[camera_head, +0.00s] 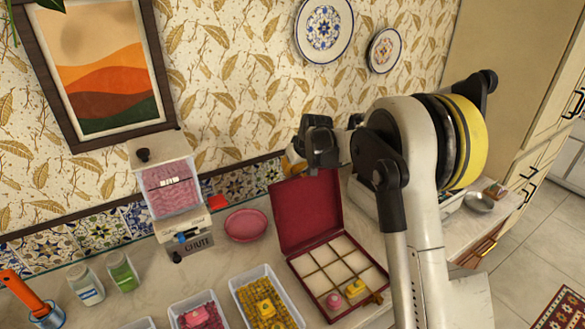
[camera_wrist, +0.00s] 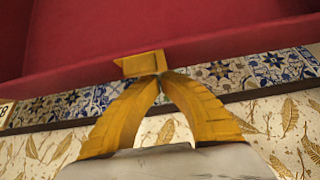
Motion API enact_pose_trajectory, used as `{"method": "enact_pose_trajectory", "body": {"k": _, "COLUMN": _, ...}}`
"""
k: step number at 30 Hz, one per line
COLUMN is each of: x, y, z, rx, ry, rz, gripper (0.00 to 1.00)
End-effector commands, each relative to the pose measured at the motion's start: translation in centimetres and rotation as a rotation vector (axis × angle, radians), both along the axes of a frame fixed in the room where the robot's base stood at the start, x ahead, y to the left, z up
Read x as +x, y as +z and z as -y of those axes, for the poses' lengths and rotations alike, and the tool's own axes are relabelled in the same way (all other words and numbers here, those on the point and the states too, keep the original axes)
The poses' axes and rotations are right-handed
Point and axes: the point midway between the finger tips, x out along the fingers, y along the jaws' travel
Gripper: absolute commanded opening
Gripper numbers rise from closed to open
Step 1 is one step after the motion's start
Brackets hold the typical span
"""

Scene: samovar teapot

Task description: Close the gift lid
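The gift box (camera_head: 312,292) stands on the counter with its dark red lid (camera_head: 306,212) open and roughly upright. Its inside is split into cream compartments; a pink piece (camera_head: 335,300) and a yellow piece (camera_head: 355,288) sit in front ones. My gripper (camera_head: 293,161) is at the lid's top edge in the head view. In the wrist view the red lid (camera_wrist: 180,28) fills the top, with a small gold tab (camera_wrist: 140,65) on its edge. The yellow fingers of my gripper (camera_wrist: 160,76) meet at their tips beside this tab. Whether they pinch it is unclear.
A pink dispenser (camera_head: 165,185) and a pink plate (camera_head: 247,225) stand left of the box. A tray of yellow pieces (camera_head: 240,288) and a tray of pink pieces (camera_head: 178,310) are in front. The patterned wall is close behind the lid.

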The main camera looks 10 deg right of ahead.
Motion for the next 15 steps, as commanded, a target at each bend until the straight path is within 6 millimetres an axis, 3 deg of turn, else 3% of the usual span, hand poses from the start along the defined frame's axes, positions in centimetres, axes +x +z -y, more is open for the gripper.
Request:
{"method": "enact_pose_trajectory", "body": {"k": 6, "x": -2.5, "y": 0.3, "z": 0.7, "rx": 0.001, "ry": -0.001, "rz": 0.000, "gripper": 0.00}}
{"method": "enact_pose_trajectory", "body": {"k": 15, "x": -2.7, "y": 0.5, "z": 0.8, "rx": 0.001, "ry": -0.001, "rz": 0.000, "gripper": 0.00}}
